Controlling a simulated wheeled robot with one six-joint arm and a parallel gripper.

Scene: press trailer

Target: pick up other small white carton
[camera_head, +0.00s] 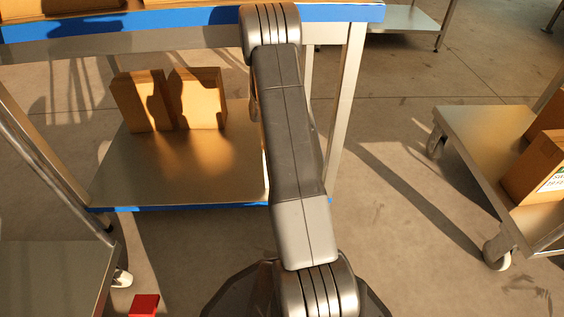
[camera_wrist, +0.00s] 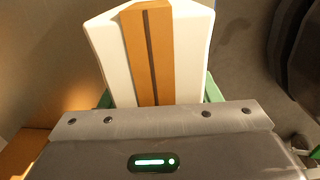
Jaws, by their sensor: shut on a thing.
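In the wrist view, a small white carton (camera_wrist: 112,60) fills the space in front of my gripper (camera_wrist: 159,92). An orange-brown strip with a dark line runs down the middle of the carton. Green finger parts show at its left and right sides, and my gripper is shut on it. The carton's lower end is hidden behind the gripper body. In the head view, my arm reaches away over the blue-edged table, and neither the gripper nor the white carton is visible there.
The table's blue edge (camera_head: 190,18) crosses the top of the head view. Brown cartons (camera_head: 196,98) stand on its lower shelf (camera_head: 200,175). A wheeled cart (camera_head: 470,150) with boxes (camera_head: 535,168) is at right. A small red block (camera_head: 144,305) is at lower left. Floor between is clear.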

